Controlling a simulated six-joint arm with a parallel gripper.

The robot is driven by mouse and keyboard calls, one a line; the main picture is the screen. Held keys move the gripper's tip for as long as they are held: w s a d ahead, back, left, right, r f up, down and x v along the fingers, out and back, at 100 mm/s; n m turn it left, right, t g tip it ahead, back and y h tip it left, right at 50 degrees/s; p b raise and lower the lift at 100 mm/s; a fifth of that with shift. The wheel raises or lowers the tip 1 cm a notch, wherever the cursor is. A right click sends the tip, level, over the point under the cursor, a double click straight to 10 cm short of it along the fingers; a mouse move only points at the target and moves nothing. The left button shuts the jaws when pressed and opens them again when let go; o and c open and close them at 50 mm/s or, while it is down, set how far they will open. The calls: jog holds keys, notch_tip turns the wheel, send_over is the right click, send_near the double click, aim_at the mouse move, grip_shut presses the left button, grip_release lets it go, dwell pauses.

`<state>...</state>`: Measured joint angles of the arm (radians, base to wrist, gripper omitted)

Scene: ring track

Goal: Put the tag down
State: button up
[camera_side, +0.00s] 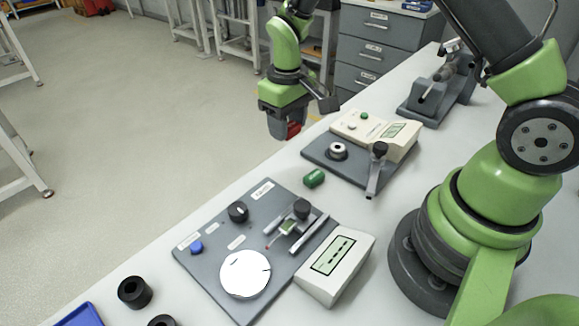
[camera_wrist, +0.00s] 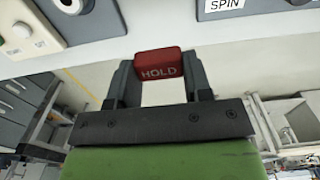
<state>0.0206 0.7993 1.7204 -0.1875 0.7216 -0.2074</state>
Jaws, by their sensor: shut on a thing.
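A red tag (camera_wrist: 158,64) with the word HOLD on it is between the fingers of my gripper (camera_wrist: 158,75) in the wrist view. The gripper is shut on it. In the side view the red tag (camera_side: 293,129) shows at the lower end of my gripper (camera_side: 288,124), near the far edge of the bench. The tag appears to be held above the bench level, apart from the devices. Most of the fingers are hidden in the side view.
A grey panel (camera_side: 205,275) with a white disc (camera_side: 245,273) and knobs lies on the white bench. A second device (camera_side: 345,172) stands behind it, with a green cylinder (camera_side: 314,178) between them. Black rings (camera_side: 134,292) and a blue tray (camera_side: 80,316) are at the front.

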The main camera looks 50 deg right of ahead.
notch_tip(320, 180, down, 9)
jog(key=shift+f, duration=0.2)
jog(key=shift+f, duration=0.1)
jog(key=o, duration=0.9)
notch_tip(320, 180, up, 13)
jog(key=shift+f, duration=0.2)
notch_tip(320, 180, up, 7)
jog(key=m+t, duration=0.1)
jog(key=t, duration=0.1)
send_over(288, 169)
jog(key=s, duration=0.2)
jog(key=s+a+r+m+t+y, duration=0.1)
jog(key=s+a+r+m+t, duration=0.15)
jog(key=s+r, duration=0.75)
jog(key=s+a+r+t+y, duration=0.1)
jog(key=s+t, duration=0.1)
jog(key=s, duration=0.5)
jog(key=shift+s+r+t, duration=0.25)
jog(key=shift+s+t, duration=0.1)
